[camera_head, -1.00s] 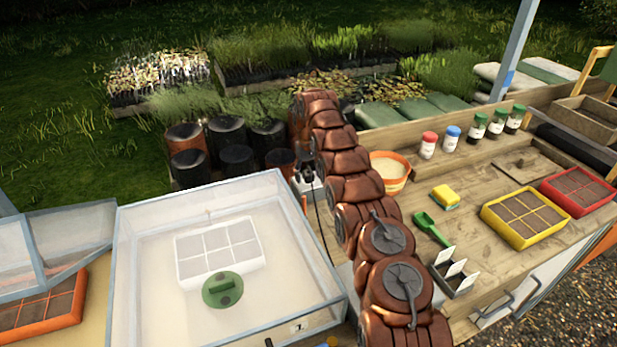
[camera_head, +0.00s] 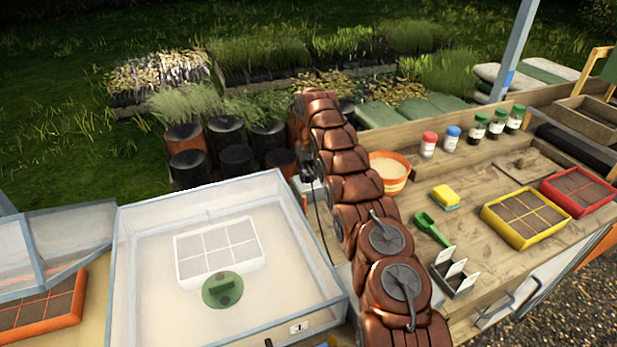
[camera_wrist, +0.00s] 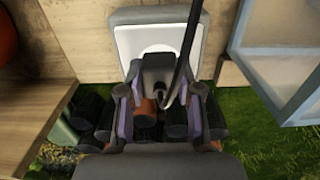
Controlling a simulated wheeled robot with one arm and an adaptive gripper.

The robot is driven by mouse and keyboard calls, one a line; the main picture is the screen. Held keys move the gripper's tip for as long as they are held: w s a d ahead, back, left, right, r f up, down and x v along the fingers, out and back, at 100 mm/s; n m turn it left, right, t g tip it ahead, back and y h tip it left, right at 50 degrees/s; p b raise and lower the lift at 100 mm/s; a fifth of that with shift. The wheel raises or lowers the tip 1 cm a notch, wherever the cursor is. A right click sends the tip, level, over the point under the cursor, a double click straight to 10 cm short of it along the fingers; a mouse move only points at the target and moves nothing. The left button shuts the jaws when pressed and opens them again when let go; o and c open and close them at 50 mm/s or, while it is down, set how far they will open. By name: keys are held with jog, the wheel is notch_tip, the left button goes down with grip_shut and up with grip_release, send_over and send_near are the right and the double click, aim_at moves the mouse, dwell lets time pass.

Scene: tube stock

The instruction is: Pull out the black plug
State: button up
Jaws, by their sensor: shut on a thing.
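The black plug (camera_wrist: 160,72) is between the two fingers of my gripper (camera_wrist: 162,92) in the wrist view. My gripper is shut on it. A black cable (camera_wrist: 189,45) runs up from the plug. Beyond the plug is a grey socket box (camera_wrist: 122,25) with a white face (camera_wrist: 134,45). The plug overlaps the lower part of this face, and I cannot tell whether they touch. In the head view the plug (camera_head: 308,171) is a small dark shape above the box (camera_head: 297,186), partly hidden by my arm. My fingers are not clear there.
A clear-walled propagator box (camera_head: 290,235) stands left of the socket box, and its frame (camera_wrist: 285,90) is close on the right in the wrist view. An orange-rimmed pot (camera_head: 405,172) stands right of my arm. Several dark pots (camera_head: 235,165) stand behind the bench.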

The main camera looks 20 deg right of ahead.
aim_at(309, 172)
jog(key=shift+r, duration=0.1)
grip_shut()
jog(key=shift+r+p, duration=1.5)
jog(key=shift+r, duration=1.4)
